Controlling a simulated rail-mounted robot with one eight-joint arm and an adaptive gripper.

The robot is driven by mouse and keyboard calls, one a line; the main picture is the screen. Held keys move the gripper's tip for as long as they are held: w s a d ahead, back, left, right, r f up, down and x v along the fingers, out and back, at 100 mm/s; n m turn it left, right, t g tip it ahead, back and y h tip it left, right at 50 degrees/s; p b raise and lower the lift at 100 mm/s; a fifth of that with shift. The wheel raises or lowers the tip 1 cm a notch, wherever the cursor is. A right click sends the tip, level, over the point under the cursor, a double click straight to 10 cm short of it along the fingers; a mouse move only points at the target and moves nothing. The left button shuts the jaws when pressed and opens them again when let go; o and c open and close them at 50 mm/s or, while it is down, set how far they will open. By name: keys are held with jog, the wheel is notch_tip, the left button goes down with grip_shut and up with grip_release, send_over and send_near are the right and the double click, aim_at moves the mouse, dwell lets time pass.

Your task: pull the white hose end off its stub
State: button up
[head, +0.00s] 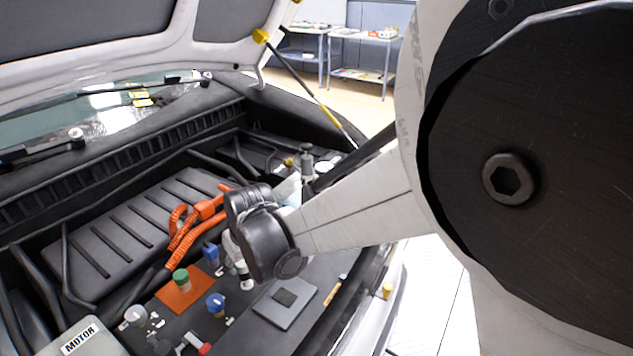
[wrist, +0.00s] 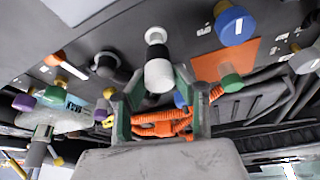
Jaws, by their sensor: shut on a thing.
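In the wrist view, my gripper (wrist: 157,84) has its two green-edged fingers on either side of the white hose end (wrist: 158,73) and is shut on it.
An orange plate (head: 182,296) with a green cap (head: 180,279) lies close by. Blue caps (head: 215,303) and a grey plate (head: 284,303) are near. Orange cables (head: 186,236) run behind. The raised hood is above, held by a strut (head: 305,90).

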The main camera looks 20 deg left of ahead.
jog(key=shift+r+p, duration=0.55)
jog(key=shift+r, duration=0.65)
